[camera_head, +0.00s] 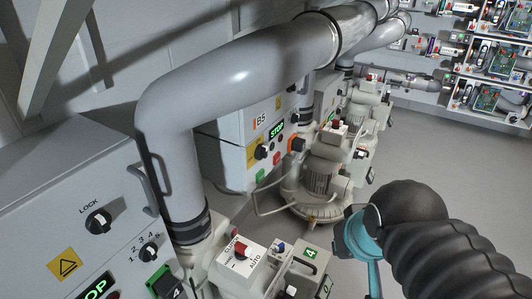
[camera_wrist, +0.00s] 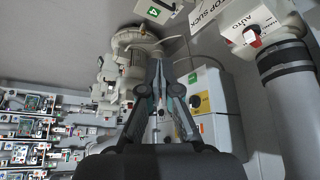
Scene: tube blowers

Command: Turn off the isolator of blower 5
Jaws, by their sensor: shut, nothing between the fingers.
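The cabinet marked B5 (camera_head: 230,150) stands behind the large grey pipe in the head view. On its front is a black rotary knob on a yellow plate (camera_head: 261,152), beside a green lit STOP display (camera_head: 277,128). The knob's exact setting is too small to read. The blower (camera_head: 318,182) stands to the right of this cabinet. My gripper (camera_wrist: 158,66) is shut and empty in the wrist view, with its fingers pointing toward a blower and a white cabinet (camera_wrist: 218,132); nothing touches its tips. In the head view my fingers are out of sight.
A nearer cabinet (camera_head: 62,225) with a LOCK knob fills the lower left. The grey pipe (camera_head: 245,68) crosses above and in front of B5. A red-switched AUTO box (camera_head: 237,258) is at the bottom. Grey floor (camera_head: 425,150) is free at the right; racks stand behind it.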

